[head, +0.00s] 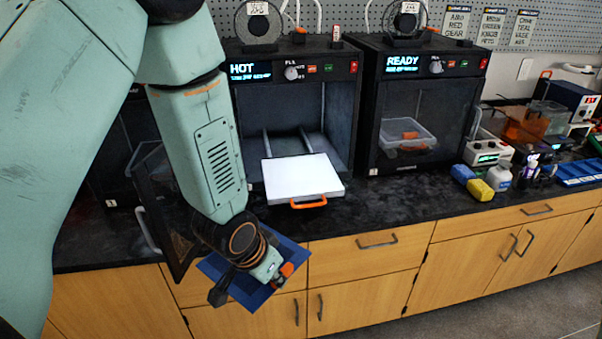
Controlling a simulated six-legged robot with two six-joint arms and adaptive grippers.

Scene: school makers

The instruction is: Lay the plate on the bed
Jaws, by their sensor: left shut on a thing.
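My left gripper (274,270) is shut on a dark blue square plate (252,293) by what looks like its orange tab. It holds the plate in front of the bench's front edge, and my wrist hides part of the plate. The white bed (301,178), with an orange handle at its front, sticks out of the open left printer marked HOT (294,90). No object shows on the bed. The plate is lower in the picture than the bed and apart from it. My right gripper is not in view.
The HOT printer's door (165,215) hangs open at the left, close by my left wrist. A second printer marked READY (422,105) stands right, with a clear bin inside. Bottles and small items crowd the right of the dark bench (385,200); its middle front is clear.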

